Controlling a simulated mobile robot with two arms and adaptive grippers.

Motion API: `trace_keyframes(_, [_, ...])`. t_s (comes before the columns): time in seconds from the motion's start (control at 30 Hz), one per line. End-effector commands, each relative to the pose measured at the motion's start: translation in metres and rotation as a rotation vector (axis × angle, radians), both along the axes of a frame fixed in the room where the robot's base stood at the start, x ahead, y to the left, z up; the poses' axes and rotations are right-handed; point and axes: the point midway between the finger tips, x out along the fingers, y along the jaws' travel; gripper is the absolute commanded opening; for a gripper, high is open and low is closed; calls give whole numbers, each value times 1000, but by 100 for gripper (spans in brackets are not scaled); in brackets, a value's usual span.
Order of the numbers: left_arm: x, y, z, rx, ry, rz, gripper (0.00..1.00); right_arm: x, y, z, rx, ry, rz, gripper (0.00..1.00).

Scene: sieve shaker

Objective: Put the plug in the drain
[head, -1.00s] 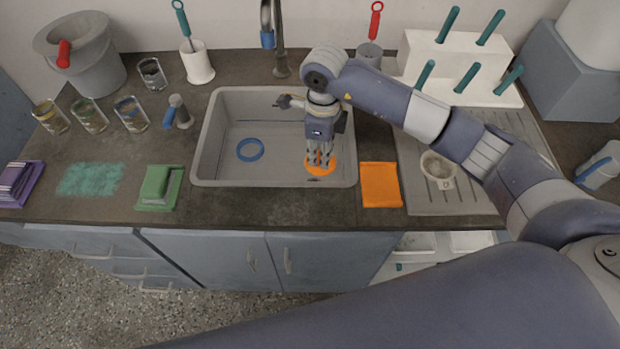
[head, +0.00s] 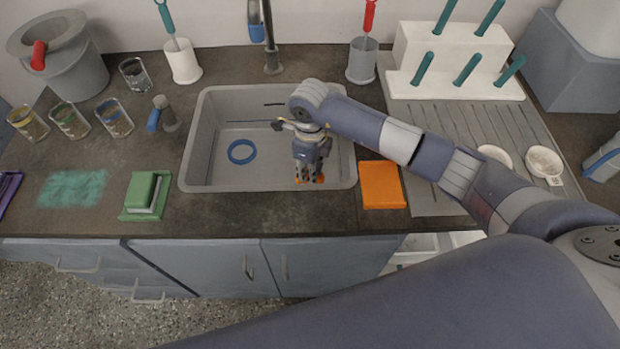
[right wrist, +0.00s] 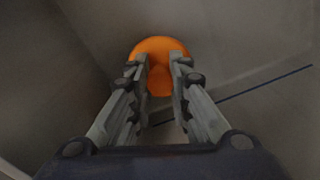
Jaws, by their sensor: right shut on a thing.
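The plug is an orange disc (head: 320,179) in the front right part of the sink (head: 186,160). My right gripper (head: 309,177) points down into the sink and is shut on it. In the right wrist view the plug (right wrist: 160,45) shows at the tips of the right fingers (right wrist: 160,62). The fingers hide much of the plug in the head view. I cannot tell whether it touches the sink floor. The drain, marked by a blue ring (head: 242,151), lies open on the sink floor, to the left of the gripper. My left gripper is out of view.
The tap (head: 268,40) stands behind the sink. White dishes (head: 545,162) sit on the drainboard beyond my right arm. The sink floor between plug and drain is clear.

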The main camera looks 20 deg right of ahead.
Motion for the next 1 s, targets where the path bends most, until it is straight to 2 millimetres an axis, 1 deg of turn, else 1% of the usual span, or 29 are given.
trace_keyframes(0.17, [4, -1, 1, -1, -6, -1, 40, 0, 0, -15, -1, 1, -1, 0])
trace_keyframes(0.33, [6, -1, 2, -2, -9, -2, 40, 0, 0, -38, 0, 1, -1, 0])
trace_keyframes(0.4, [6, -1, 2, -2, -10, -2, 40, 0, 0, -41, 0, -1, -1, 0])
trace_keyframes(0.57, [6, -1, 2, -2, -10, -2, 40, 0, 0, -41, 0, -1, 0, 0])
trace_keyframes(0.7, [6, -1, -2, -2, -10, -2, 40, 0, 0, -45, -1, -2, 0, 0])
trace_keyframes(0.73, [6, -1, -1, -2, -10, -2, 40, 0, 0, -44, -1, -2, 0, 23])
trace_keyframes(0.77, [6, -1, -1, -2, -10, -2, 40, 0, 0, -43, -1, -1, 0, 29])
trace_keyframes(0.8, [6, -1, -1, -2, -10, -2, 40, 0, 0, -43, -1, -1, 0, 38])
trace_keyframes(1.0, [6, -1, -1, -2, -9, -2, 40, 0, 0, -43, -1, -1, 0, 38])
